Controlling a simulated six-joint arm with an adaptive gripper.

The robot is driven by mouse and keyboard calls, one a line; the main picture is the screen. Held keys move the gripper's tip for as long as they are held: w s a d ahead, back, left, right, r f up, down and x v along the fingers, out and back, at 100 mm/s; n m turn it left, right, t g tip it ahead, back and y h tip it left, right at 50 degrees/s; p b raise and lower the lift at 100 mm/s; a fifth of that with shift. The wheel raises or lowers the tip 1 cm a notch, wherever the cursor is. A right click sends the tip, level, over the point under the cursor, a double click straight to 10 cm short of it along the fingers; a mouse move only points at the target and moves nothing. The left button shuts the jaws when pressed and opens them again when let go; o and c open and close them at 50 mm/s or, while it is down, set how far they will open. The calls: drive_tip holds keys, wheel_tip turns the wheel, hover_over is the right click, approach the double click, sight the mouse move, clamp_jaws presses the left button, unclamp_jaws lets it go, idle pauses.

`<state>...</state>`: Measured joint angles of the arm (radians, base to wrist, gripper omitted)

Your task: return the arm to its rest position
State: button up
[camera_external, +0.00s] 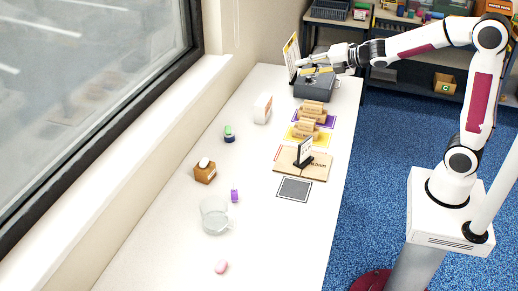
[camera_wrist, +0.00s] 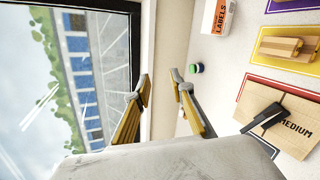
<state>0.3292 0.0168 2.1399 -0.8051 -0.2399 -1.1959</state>
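My white arm is stretched out over the far end of the long white table in the external view. My gripper (camera_external: 312,70) is there, above a dark grey box (camera_external: 315,88). In the wrist view my gripper (camera_wrist: 160,82) shows two yellow-padded fingers, spread apart. Nothing is visible between them except the window frame and wall behind. The gripper is open and empty, clear of the table.
A sign (camera_external: 291,55) stands close behind my gripper. A labels box (camera_external: 262,108), cartons (camera_external: 306,129), a flat carton (camera_external: 316,168) with a black stand, a tissue box (camera_external: 205,173) and a glass mug (camera_external: 213,215) stand on the table. The window is left.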

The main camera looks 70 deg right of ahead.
drive_tip(key=s+a+f+m+g, duration=0.2)
drive_tip(key=s+a+m, duration=0.3)
drive_tip(key=s, duration=0.6)
drive_tip(key=s+a+f+m+g+y, duration=0.1)
drive_tip(key=s+a+f+m+g, duration=0.2)
drive_tip(key=s+m, duration=0.5)
drive_tip(key=s+a+f+m+g, duration=0.2)
drive_tip(key=s+a+m, duration=0.4)
drive_tip(key=s, duration=0.9)
drive_tip(key=shift+s+a+f+m+y, duration=0.3)
drive_tip(key=shift+m+y, duration=0.1)
drive_tip(key=shift+m, duration=0.2)
